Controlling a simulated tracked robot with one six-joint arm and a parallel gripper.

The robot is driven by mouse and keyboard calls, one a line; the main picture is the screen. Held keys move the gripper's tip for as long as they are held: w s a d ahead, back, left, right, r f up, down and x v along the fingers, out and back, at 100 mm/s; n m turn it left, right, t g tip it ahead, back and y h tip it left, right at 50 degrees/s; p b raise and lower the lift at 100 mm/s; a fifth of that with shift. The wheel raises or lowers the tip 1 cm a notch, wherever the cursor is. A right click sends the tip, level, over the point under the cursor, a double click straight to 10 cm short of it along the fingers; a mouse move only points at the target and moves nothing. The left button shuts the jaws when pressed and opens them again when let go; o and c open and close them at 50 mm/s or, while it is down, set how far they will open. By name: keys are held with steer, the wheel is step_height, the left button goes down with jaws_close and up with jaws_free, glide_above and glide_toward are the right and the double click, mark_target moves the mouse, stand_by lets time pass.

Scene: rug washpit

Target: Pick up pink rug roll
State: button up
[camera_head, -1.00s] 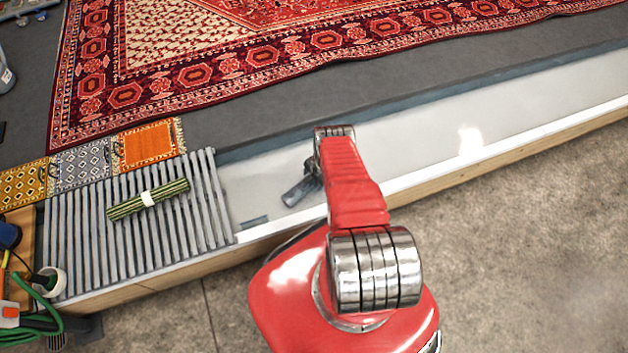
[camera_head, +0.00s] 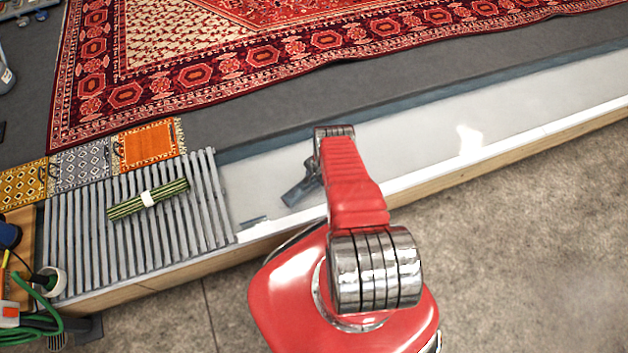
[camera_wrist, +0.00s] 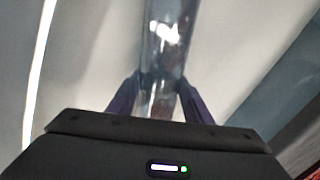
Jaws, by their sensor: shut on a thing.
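My gripper (camera_wrist: 160,82) shows in the wrist view with its two dark purple fingers on either side of a shiny, greyish, see-through-looking roll (camera_wrist: 166,32). The roll runs up from between the fingers and out of the top of the view. Its colour is hard to tell; it has bright glare and a faint pinkish-brown tint low down. No clearly pink roll shows in the head view. There my red arm reaches over the pale trough (camera_head: 430,148), and a dark grey-blue piece (camera_head: 300,190) shows at its left; I cannot tell whether it is gripper or roll.
A green roll with a white band (camera_head: 147,199) lies on a grey slatted rack (camera_head: 205,235) at the left. Small orange (camera_head: 148,145), grey and yellow rugs border the rack. A large red rug (camera_head: 250,60) covers the back. A green hose (camera_head: 45,325) lies lower left.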

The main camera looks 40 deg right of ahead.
mark_target(313, 179)
steer(key=shift+s, duration=0.1)
jaws_close()
stand_by(0.3)
steer(key=shift+r, duration=0.75)
steer(key=shift+w+r+v, duration=0.1)
steer(key=shift+w+v, duration=0.2)
steer(key=shift+v, duration=1.1)
steer(key=shift+w+r+v, duration=0.1)
steer(key=shift+w+v, duration=0.2)
steer(key=shift+v, duration=1.05)
steer(key=shift+w+v, duration=0.35)
steer(key=shift+v, duration=1.05)
steer(key=shift+w+a, duration=0.1)
steer(key=shift+a, duration=0.05)
